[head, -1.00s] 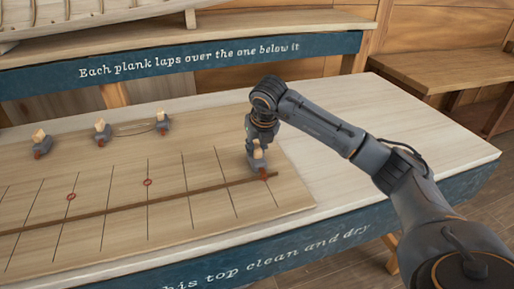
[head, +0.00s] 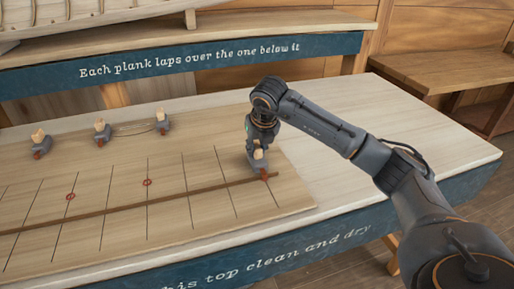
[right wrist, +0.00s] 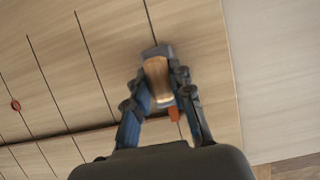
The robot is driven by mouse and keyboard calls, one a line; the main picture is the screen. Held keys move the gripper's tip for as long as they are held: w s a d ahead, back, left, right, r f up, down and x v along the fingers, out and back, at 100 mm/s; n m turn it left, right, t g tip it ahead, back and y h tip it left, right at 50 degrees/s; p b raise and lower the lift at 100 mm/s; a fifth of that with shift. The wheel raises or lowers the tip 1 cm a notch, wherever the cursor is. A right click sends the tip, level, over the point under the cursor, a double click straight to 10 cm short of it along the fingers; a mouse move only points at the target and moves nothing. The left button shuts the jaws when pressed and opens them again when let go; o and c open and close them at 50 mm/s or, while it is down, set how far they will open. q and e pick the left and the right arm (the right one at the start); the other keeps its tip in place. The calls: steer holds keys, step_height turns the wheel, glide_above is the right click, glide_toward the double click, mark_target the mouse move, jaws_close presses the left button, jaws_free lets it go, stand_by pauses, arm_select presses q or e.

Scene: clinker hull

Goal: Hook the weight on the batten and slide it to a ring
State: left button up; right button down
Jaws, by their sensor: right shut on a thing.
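My right gripper (head: 257,160) is shut on a grey weight with a wooden grip (head: 259,154) and a red tip, at the right end of the brown batten (head: 130,209). The right wrist view also shows the weight (right wrist: 157,78) between the fingers, its red tip by the batten (right wrist: 80,131). Whether the tip hooks or touches the batten cannot be told. Red rings mark the board at the middle (head: 147,182) and left (head: 70,197); one ring shows in the right wrist view (right wrist: 15,105). My left gripper is out of view.
Three similar weights stand along the board's back: left (head: 40,145), middle (head: 102,131) and right (head: 163,123). Thin curved lines lie between the latter two. The pale tabletop (head: 400,135) is clear at right. A lettered beam (head: 190,68) runs behind.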

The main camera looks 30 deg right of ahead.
stand_by(0.3)
steer(key=c, duration=1.1)
jaws_free()
steer(key=shift+r, duration=0.1)
steer(key=shift+f, duration=0.2)
steer(key=shift+s+r, duration=0.15)
steer(key=shift+r, duration=0.25)
steer(key=v, duration=1.1)
steer(key=shift+s+a+r, duration=0.1)
steer(key=shift+s+r, duration=0.1)
step_height(320, 180, up, 7)
steer(key=p, duration=0.5)
glide_above(262, 170)
